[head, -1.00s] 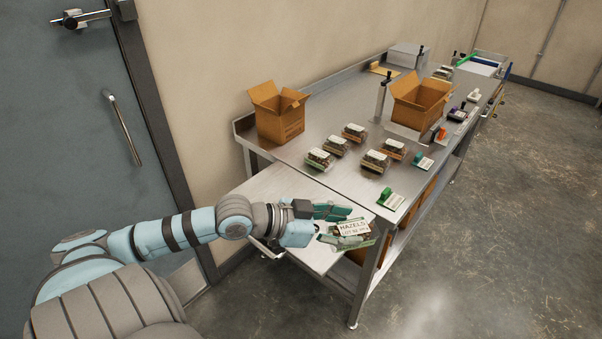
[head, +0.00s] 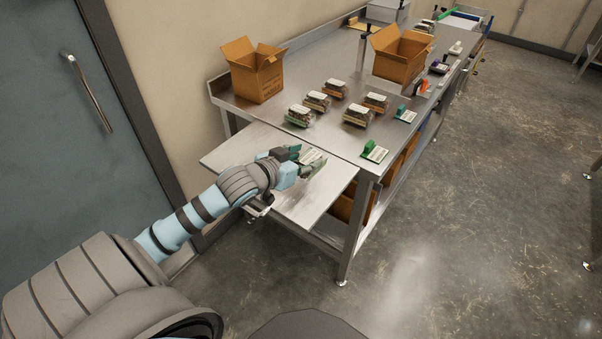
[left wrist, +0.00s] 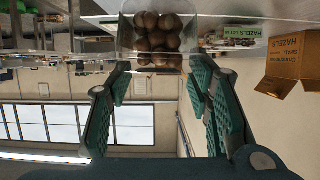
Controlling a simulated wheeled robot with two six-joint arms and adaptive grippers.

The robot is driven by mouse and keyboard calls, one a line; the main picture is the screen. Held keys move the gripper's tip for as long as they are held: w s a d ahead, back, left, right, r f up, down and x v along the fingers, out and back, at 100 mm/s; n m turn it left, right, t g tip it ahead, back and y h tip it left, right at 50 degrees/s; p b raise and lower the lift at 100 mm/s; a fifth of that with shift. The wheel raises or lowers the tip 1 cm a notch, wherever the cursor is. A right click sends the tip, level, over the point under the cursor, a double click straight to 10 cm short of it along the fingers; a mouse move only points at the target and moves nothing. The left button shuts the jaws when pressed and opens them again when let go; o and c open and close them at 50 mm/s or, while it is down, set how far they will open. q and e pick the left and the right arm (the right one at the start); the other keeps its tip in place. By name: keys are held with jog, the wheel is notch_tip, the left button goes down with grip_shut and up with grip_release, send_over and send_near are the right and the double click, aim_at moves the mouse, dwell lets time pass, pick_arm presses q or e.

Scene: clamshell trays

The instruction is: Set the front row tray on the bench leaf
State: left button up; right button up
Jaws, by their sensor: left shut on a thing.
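My left gripper (head: 304,164) is shut on a clear clamshell tray (head: 313,157) with a white label, mostly hidden by the fingers in the head view. In the left wrist view the tray (left wrist: 157,38) shows brown round nuts inside, between the fingertips (left wrist: 160,78). The bench leaf (head: 232,157) is a flat metal flap at the near end of the bench. The held tray is over the leaf, toward its bench side; I cannot tell whether it touches the surface. My right gripper is not in view.
Several other clamshell trays (head: 299,115) stand on the metal bench (head: 345,142). Open cardboard boxes stand at the back left (head: 256,72) and farther along (head: 401,55). The leaf's left part is clear.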

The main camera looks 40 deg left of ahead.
pick_arm(q)
notch_tip(320, 180, down, 4)
jog(key=shift+f+b, duration=0.15)
jog(key=shift+b, duration=0.55)
jog(key=shift+s, duration=0.1)
jog(key=shift+c, duration=0.6)
jog(key=o, duration=1.5)
jog(key=p+v, duration=0.8)
jog(key=v, duration=0.4)
